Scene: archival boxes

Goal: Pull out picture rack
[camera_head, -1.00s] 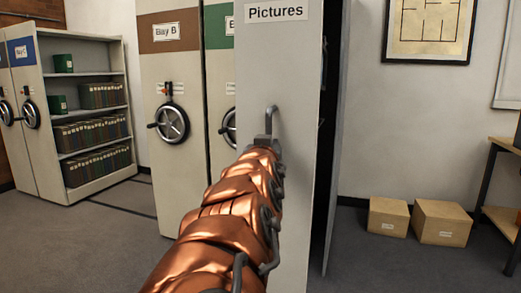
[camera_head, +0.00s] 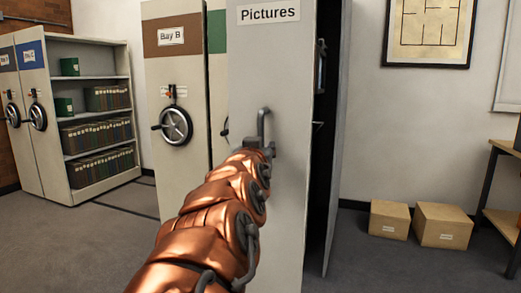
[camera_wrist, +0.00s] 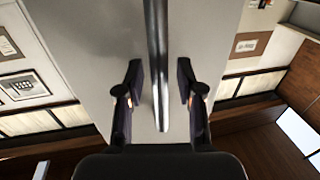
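The picture rack is a tall pale panel (camera_head: 275,210) labelled "Pictures", standing out in front of the bay beside it. Its grey upright bar handle (camera_head: 262,121) is on the panel's front. My gripper (camera_head: 261,148) is at the handle's lower part, at the end of my copper-coloured arm. In the wrist view, the handle (camera_wrist: 157,50) runs between the two dark fingers of my gripper (camera_wrist: 160,78). A gap shows on each side of the bar, so the fingers are open around it. The rack's inner side is dark and mostly hidden.
Bay B (camera_head: 172,80) with its handwheel stands left of the rack. An open shelf unit (camera_head: 98,180) is further left. Two cardboard boxes (camera_head: 389,219) (camera_head: 443,225) and a table (camera_head: 497,220) are at the right. Floor between rack and boxes is clear.

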